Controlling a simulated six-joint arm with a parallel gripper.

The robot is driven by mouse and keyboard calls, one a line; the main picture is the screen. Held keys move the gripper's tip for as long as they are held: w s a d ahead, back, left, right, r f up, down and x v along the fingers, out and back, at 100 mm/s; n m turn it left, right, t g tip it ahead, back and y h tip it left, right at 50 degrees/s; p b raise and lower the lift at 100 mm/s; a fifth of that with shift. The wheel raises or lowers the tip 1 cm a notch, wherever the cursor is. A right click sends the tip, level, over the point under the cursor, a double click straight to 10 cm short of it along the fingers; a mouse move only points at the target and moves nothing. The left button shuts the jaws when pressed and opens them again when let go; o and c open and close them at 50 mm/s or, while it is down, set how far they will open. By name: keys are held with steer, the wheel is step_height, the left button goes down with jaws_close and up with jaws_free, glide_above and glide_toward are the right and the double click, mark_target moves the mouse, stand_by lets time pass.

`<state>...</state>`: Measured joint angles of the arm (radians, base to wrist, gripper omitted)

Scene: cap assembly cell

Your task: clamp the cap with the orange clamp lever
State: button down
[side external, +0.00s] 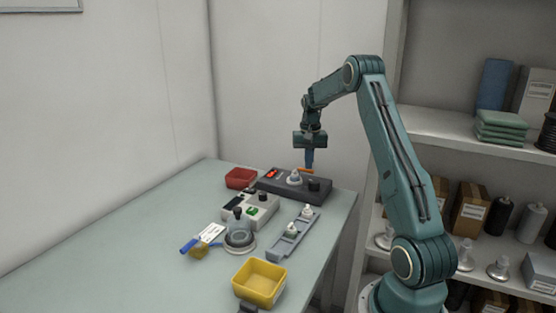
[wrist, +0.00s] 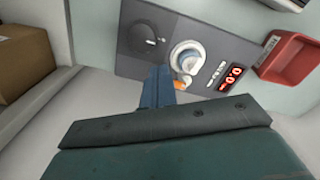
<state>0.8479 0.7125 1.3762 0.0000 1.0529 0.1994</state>
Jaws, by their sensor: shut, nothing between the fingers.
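The dark clamp station (side external: 325,195) stands at the back of the table. A pale round cap (side external: 294,178) sits in its holder on top; the wrist view shows it as a light ring with a bluish centre (wrist: 187,57). The orange clamp lever (side external: 306,170) is beside the cap, and only a short orange piece of it shows in the wrist view (wrist: 180,84). My gripper (side external: 309,166) points down with its blue fingers shut and empty, right at the lever. In the wrist view the fingertips (wrist: 158,72) partly hide the lever; I cannot tell whether they touch it.
The station carries a black knob (wrist: 148,41) and a red lit display (wrist: 231,78). A red bin (side external: 240,178) is left of it. In front are a white box with a green button (side external: 250,211), a grey rack with caps (side external: 293,240), a round fixture (side external: 239,238) and a yellow bin (side external: 260,282).

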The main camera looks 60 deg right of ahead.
steer(key=shift+f, duration=0.25)
steer(key=shift+f, duration=0.35)
steer(key=shift+f, duration=0.3)
steer(key=shift+f, duration=0.75)
steer(key=shift+f, duration=0.65)
